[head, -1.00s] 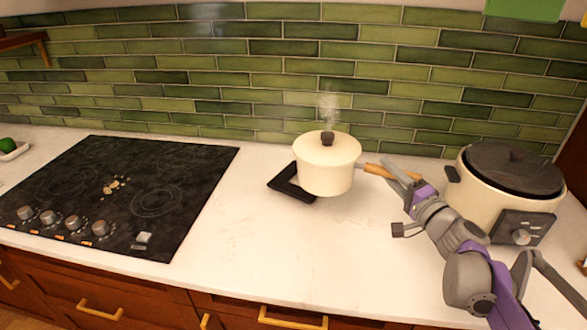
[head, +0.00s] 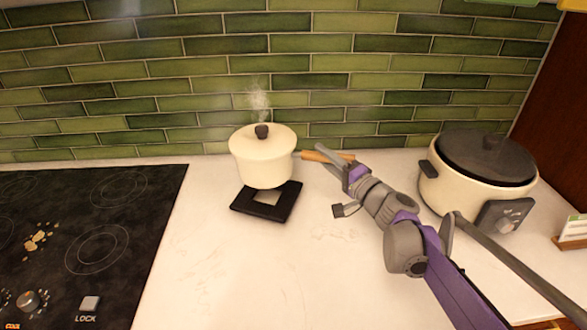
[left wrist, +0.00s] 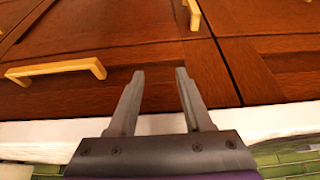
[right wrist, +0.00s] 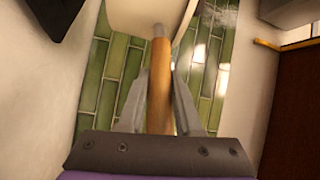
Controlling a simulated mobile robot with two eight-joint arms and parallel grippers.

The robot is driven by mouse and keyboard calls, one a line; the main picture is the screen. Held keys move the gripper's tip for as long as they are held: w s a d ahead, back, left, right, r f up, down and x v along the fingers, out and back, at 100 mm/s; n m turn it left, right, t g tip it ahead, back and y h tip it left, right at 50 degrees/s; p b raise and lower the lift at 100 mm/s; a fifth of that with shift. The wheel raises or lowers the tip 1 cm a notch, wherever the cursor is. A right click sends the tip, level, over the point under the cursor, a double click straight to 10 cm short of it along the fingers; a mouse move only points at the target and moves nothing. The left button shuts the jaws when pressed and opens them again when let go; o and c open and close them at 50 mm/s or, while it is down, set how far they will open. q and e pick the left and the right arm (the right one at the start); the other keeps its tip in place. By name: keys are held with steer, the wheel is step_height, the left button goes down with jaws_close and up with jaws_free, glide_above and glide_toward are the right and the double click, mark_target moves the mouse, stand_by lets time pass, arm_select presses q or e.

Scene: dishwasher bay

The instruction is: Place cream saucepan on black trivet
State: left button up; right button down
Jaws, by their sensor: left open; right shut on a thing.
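The cream saucepan (head: 262,160) is upright with its dark-knobbed lid on and steam above it. In the head view it overlaps the back part of the black trivet (head: 247,205), whose front stays visible. It looks raised, but I cannot tell its exact height. My right gripper (head: 325,156) is shut on the saucepan's wooden handle, which runs between its fingers in the right wrist view (right wrist: 160,85). There the trivet (right wrist: 52,15) shows at the top left, apart from the pan. My left gripper (left wrist: 160,72) is open and empty, facing wooden cabinet fronts; it is outside the head view.
A black cooktop (head: 95,225) with food bits lies to the left. A cream slow cooker (head: 475,180) with a dark lid stands right of my right arm. Green tiled wall (head: 330,70) rises behind. The white counter (head: 215,270) in front of the trivet is clear.

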step_height(320, 180, down, 8)
steer(key=b, duration=0.1)
steer(key=c, duration=0.6)
jaws_free()
steer(key=shift+s+d, duration=0.1)
steer(key=shift+s, duration=0.05)
steer(key=v, duration=1.1)
steer(key=shift+s+d, duration=0.15)
steer(key=shift+s, duration=0.25)
